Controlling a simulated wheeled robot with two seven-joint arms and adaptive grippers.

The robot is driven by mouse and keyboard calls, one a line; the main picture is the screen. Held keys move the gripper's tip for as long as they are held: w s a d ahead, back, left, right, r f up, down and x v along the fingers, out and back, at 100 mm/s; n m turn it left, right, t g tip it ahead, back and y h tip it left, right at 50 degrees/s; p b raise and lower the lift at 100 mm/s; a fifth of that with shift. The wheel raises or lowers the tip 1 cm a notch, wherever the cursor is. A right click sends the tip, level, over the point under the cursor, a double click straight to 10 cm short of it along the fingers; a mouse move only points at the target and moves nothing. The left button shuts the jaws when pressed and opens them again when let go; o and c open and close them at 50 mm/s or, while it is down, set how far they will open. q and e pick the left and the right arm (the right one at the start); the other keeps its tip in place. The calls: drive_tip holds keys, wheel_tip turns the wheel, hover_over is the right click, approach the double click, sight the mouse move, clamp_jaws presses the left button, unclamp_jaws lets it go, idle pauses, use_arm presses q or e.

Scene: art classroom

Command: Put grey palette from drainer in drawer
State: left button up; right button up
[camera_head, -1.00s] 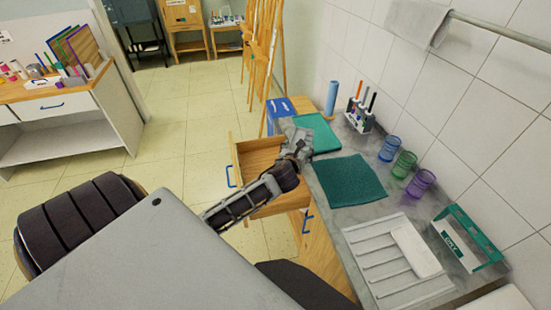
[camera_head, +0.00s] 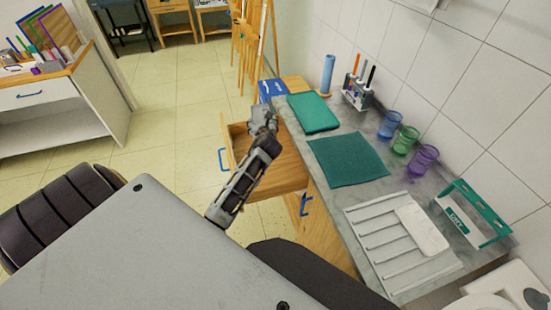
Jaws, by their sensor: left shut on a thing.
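My left gripper (camera_head: 264,128) is over the open wooden drawer (camera_head: 290,175), near its far end. It is shut on a small grey thing, which I take for the grey palette (camera_head: 263,113); the view is small and the grey blends with the fingers. The drawer sticks out to the left from under the counter, with a blue handle (camera_head: 222,160) on its front. The white drainer (camera_head: 385,262) lies on the counter at the right, with a pale flat piece (camera_head: 422,230) on it. My right gripper is not in view.
On the grey counter are a teal cloth (camera_head: 347,160), a green tray (camera_head: 313,112), a pen holder (camera_head: 357,92), three coloured cups (camera_head: 405,141) and a green-and-white rack (camera_head: 472,213). Wooden easels (camera_head: 253,45) stand behind. The floor left of the drawer is clear.

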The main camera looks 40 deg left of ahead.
use_arm(q)
drive_tip(key=s+a+f+n+g+y+b, duration=0.1)
drive_tip(key=a+f+b, duration=0.1)
drive_tip(key=a+f, duration=0.2)
wheel_tip(320, 180, down, 3)
drive_tip(key=shift+s+f+n+y, duration=0.1)
drive_tip(key=shift+s+n+y, duration=0.2)
drive_tip(key=shift+n, duration=0.1)
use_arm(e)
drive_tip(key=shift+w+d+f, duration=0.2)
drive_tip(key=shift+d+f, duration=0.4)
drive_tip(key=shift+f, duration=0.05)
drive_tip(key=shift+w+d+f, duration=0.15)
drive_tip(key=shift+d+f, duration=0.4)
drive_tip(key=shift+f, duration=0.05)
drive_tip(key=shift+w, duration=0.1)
use_arm(q)
wheel_tip(320, 180, down, 6)
drive_tip(key=shift+d+f+b, duration=0.1)
drive_tip(key=shift+f+b, duration=0.05)
drive_tip(key=shift+b, duration=0.95)
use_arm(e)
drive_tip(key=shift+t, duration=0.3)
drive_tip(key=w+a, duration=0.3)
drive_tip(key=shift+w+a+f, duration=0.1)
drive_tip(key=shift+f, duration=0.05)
